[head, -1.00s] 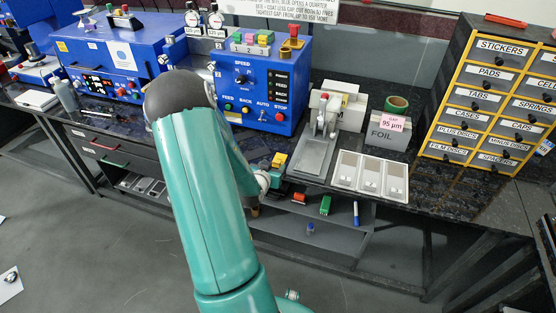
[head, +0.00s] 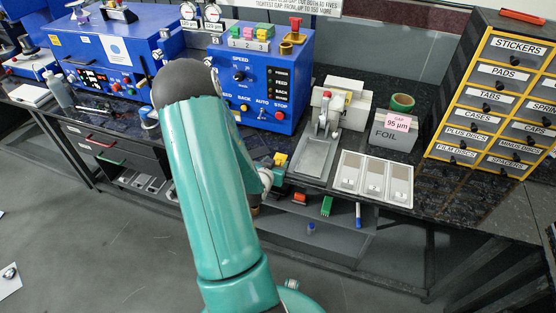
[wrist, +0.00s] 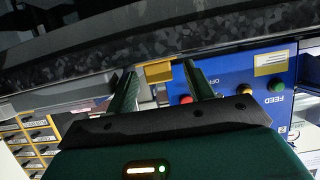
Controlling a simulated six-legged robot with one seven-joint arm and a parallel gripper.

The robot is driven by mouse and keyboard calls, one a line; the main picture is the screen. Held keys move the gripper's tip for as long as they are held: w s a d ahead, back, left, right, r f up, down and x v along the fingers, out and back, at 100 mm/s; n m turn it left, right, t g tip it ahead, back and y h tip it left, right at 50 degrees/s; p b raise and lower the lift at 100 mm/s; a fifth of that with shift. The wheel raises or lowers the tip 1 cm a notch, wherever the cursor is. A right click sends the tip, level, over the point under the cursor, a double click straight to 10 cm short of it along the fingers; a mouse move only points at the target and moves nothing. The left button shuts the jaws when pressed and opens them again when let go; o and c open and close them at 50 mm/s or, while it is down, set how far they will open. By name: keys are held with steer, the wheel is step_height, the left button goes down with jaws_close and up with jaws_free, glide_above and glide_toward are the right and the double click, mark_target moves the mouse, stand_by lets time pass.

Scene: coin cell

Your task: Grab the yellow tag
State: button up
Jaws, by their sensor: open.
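A small yellow piece, which looks like the yellow tag (head: 281,158), shows at the front edge of the dark counter in the head view, just right of my arm. In the wrist view, the yellow tag (wrist: 158,71) appears between the tips of my gripper (wrist: 160,78), against the speckled dark band. My gripper's two green fingers are apart, one on either side of it. I cannot tell whether they touch it. In the head view my arm hides most of the gripper.
The blue control box (head: 262,75) stands behind the tag. To the right are a small press (head: 325,125), a white three-slot tray (head: 372,180), a foil box (head: 396,130) and a labelled drawer cabinet (head: 495,95). A shelf below holds small coloured items.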

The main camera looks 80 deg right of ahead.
steer(key=shift+a+r, duration=0.1)
steer(key=c, duration=1)
steer(key=shift+r, duration=0.1)
steer(key=shift+c, duration=0.2)
